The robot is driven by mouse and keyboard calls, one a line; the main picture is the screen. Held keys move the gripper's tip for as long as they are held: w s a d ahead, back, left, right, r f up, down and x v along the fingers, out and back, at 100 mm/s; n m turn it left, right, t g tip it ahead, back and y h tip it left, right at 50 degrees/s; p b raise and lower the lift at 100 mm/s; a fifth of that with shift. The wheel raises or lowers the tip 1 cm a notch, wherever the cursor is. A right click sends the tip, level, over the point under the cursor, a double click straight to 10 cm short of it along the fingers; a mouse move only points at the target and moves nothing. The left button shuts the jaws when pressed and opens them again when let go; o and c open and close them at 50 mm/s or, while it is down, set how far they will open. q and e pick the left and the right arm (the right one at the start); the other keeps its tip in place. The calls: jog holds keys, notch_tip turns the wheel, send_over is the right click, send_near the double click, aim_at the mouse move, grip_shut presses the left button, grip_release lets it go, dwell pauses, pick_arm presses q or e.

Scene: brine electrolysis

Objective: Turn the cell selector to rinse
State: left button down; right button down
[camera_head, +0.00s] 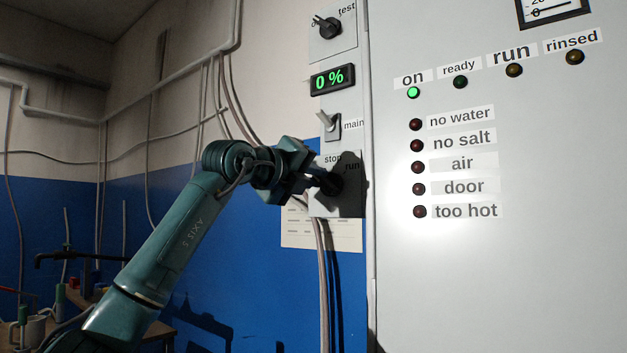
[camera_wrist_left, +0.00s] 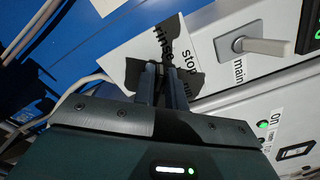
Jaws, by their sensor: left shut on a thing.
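The cell selector (camera_head: 333,184) is a dark knob on a pale plate with "stop" and "run" labels, low on the narrow panel. Its plate (camera_wrist_left: 137,50) also shows in the wrist view, with the "stop" label readable. My left gripper (camera_head: 316,181) reaches it from the left and is shut on the knob. In the wrist view the fingers (camera_wrist_left: 165,88) are close together at the knob, and they hide most of it. My right gripper is not in view.
Above the selector are the main switch (camera_head: 331,124), a "0 %" display (camera_head: 332,79) and a test knob (camera_head: 327,28). On the cabinet (camera_head: 560,250), the "on" lamp (camera_head: 413,92) glows green; other lamps look dark. Cables hang below the panel. A cluttered bench stands lower left.

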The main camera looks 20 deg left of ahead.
pick_arm(q)
jog(key=shift+a+r, duration=0.1)
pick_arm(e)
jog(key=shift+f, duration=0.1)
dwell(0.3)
pick_arm(q)
jog(key=c, duration=1.4)
grip_release()
jog(key=shift+c, duration=0.2)
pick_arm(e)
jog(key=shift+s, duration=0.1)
